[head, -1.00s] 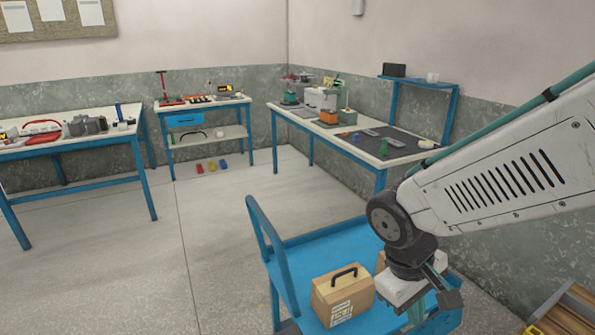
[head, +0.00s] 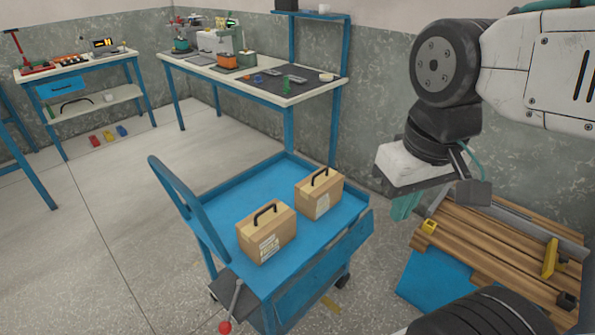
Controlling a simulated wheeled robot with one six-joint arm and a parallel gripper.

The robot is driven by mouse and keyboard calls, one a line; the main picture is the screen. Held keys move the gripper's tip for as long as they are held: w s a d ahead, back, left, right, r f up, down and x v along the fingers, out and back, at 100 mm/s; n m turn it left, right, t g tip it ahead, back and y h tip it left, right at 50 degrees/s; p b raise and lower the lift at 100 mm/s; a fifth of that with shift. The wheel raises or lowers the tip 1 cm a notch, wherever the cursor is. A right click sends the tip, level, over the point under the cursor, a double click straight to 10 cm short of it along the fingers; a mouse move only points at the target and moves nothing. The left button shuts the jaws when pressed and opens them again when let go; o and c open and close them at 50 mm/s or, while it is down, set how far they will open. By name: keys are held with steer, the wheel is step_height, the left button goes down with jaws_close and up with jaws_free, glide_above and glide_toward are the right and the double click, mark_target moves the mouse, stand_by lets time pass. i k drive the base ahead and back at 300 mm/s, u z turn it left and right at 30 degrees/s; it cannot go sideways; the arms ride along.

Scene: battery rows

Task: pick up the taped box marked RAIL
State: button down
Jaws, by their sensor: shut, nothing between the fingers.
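Two cardboard boxes with black handles stand upright on the blue cart (head: 240,193) in the head view. The nearer box (head: 262,240) is at the cart's front left and has a pale label on its front. The farther box (head: 322,200) is behind it to the right, also with a label. The lettering is too small to read, so I cannot tell which is marked RAIL. My gripper (head: 405,207), with teal fingers, is to the right of the cart in the picture, apart from both boxes. It is shut and empty.
Wooden planks (head: 500,245) with yellow clamps lie at the right, below my arm. A blue-legged workbench (head: 275,90) with small items stands behind the cart. A smaller bench (head: 85,62) is at the back left. The floor left of the cart is clear.

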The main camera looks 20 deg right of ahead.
mark_target(316, 193)
steer(key=u, duration=0.05)
steer(key=k, duration=0.6)
steer(key=i, duration=1)
steer(key=z, duration=0.9)
